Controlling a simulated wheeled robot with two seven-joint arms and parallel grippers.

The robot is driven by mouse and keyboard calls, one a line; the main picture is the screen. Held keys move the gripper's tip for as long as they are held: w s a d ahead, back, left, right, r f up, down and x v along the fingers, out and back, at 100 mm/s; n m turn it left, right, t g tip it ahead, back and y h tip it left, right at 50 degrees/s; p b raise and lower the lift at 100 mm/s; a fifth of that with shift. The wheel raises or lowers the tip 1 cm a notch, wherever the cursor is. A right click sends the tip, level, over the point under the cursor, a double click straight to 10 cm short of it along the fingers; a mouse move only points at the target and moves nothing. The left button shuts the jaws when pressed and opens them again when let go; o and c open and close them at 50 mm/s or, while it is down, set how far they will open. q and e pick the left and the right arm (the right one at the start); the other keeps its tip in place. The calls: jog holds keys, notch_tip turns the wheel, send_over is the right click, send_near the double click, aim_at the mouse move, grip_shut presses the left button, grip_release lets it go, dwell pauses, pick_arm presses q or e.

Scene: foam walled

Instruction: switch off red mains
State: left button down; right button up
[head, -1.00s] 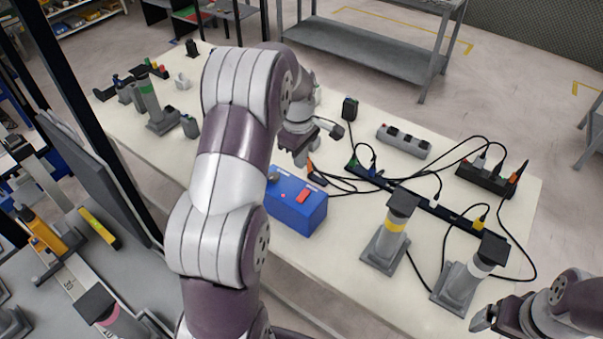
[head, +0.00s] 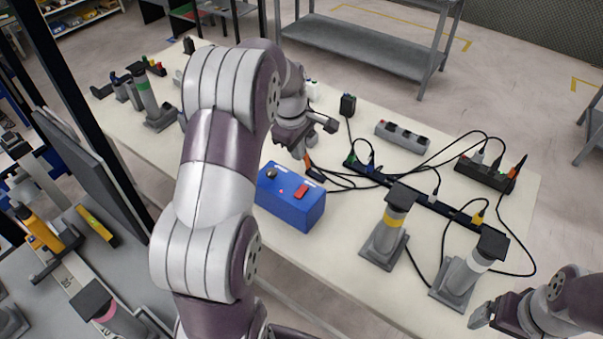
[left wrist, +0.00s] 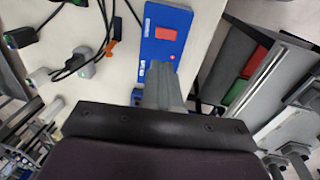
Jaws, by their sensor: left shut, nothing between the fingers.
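A blue box (head: 291,206) stands on the cream table, with a red rocker switch (head: 301,190), a dark knob (head: 271,174) and a small lit pinkish-red lamp (head: 281,191) on top. The box (left wrist: 151,51) and red switch (left wrist: 166,34) also show in the left wrist view. My left gripper (head: 298,153) is shut and empty, above and behind the box in the head view. In the left wrist view its fingers (left wrist: 164,78) overlap the box's lower end, apart from the red switch. My right gripper (head: 483,316) is at the lower right, its jaws unclear.
A black power strip (head: 428,206) with several plugs and loose cables lies right of the box. A grey socket block (head: 402,138) lies behind. Bare table lies right of the box.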

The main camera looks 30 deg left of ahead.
aim_at(304, 188)
pick_arm(q)
jog(key=f+p, duration=0.1)
jog(key=f, duration=0.3)
jog(key=w+f+p, duration=0.1)
jog(key=f, duration=0.3)
jog(key=w+f+p, duration=0.1)
jog(key=f, duration=0.4)
jog(key=shift+d, duration=0.1)
jog(key=shift+f, duration=0.3)
